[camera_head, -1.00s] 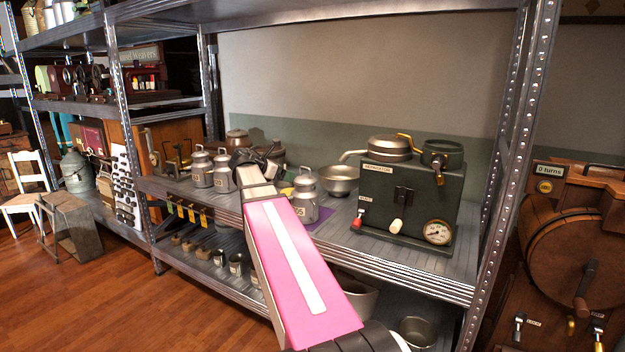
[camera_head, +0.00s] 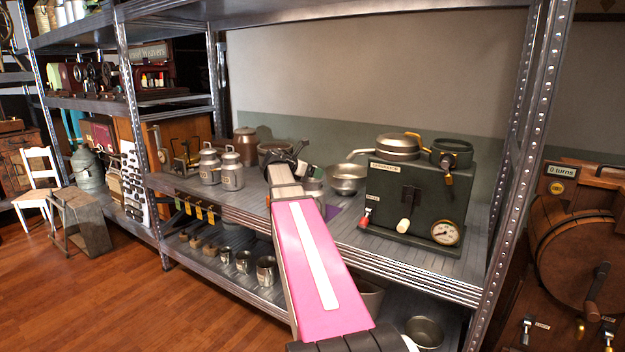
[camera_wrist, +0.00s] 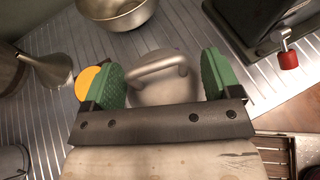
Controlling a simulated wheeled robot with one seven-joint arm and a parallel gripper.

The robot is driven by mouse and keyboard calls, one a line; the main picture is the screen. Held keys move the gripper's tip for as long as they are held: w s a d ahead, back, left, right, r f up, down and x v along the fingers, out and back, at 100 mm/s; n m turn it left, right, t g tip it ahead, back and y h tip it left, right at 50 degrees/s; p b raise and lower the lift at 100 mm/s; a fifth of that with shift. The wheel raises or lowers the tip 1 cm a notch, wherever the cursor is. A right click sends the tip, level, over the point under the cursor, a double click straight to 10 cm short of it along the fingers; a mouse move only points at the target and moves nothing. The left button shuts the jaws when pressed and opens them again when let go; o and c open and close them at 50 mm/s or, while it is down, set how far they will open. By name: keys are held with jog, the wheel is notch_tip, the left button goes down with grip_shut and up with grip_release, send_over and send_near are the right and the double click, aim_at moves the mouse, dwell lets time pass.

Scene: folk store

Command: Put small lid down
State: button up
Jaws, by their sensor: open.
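A grey metal lid with a loop handle (camera_wrist: 165,66) is in the middle of the wrist view. My gripper (camera_wrist: 162,80) has its two green finger pads apart, one on each side of the lid. Whether the pads touch it is unclear. In the head view my gripper (camera_head: 291,163) is over the middle shelf, left of the separator. A metal can (camera_head: 313,187) there is mostly hidden behind my arm. I cannot tell whether the lid sits on that can or on the shelf.
A dark green separator box (camera_head: 412,200) with a gauge stands to the right. A metal bowl (camera_head: 346,178) is just behind, also in the wrist view (camera_wrist: 118,12). Two lidded milk cans (camera_head: 231,170) stand to the left. A purple mat (camera_head: 331,212) shows beside my arm.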

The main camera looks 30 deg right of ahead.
jog(key=shift+w+d+f, duration=0.15)
jog(key=shift+d+f, duration=0.15)
jog(key=shift+d, duration=0.3)
jog(key=c, duration=1)
jog(key=shift+r, duration=0.1)
